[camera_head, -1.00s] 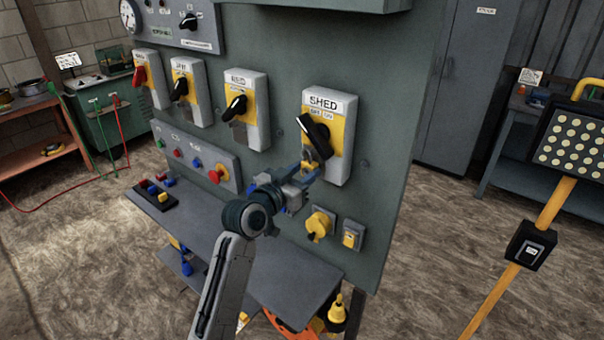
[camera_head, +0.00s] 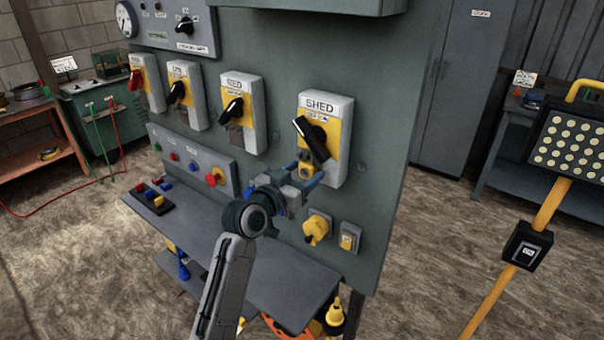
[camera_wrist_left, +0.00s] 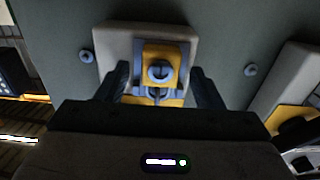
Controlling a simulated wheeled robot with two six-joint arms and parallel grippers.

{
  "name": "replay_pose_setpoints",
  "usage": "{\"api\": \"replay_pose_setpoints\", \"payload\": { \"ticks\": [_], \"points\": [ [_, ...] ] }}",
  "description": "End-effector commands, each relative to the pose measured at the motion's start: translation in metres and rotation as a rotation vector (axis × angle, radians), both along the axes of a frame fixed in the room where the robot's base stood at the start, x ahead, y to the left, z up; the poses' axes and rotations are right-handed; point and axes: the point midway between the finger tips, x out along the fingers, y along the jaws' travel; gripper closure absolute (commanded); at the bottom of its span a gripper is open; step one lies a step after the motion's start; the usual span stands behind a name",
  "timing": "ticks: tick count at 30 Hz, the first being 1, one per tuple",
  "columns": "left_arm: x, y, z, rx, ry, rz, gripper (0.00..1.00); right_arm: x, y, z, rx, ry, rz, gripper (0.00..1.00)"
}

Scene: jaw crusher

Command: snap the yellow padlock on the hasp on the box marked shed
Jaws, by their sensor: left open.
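The box marked shed (camera_head: 342,108) is pale grey with a yellow plate and a black rotary handle (camera_head: 311,138) set at a slant. The yellow padlock (camera_head: 306,170) is at the lower part of this box, below the handle. In the left wrist view the padlock (camera_wrist_left: 162,70) shows its grey round lock face against the box. My left gripper (camera_head: 309,175) is open, with one finger on each side of the padlock and gaps between. The hasp and shackle are mostly hidden, so I cannot tell whether the shackle is closed. My right gripper is not in view.
Three similar switch boxes stand to the left, the nearest one (camera_head: 246,112) beside the shed box. A yellow post (camera_head: 552,203) stands at right.

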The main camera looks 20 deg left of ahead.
Motion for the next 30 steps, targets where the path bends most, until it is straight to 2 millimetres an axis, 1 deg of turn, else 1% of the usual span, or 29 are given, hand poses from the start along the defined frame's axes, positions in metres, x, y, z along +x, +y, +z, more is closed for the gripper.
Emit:
{"api": "replay_pose_setpoints", "payload": {
  "ticks": [5, 8, 30],
  "points": [
    [-0.001, 0.001, 0.0, 0.0, 0.0, 0.0, 0.39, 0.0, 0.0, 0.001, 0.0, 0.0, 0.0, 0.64],
    [-0.006, 0.002, 0.0, 0.0, 0.001, 0.001, 0.39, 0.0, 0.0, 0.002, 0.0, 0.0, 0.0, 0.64],
    [-0.048, 0.018, 0.0, 0.001, 0.001, 0.001, 0.39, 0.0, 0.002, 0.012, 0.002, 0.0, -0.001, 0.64]
  ]
}}
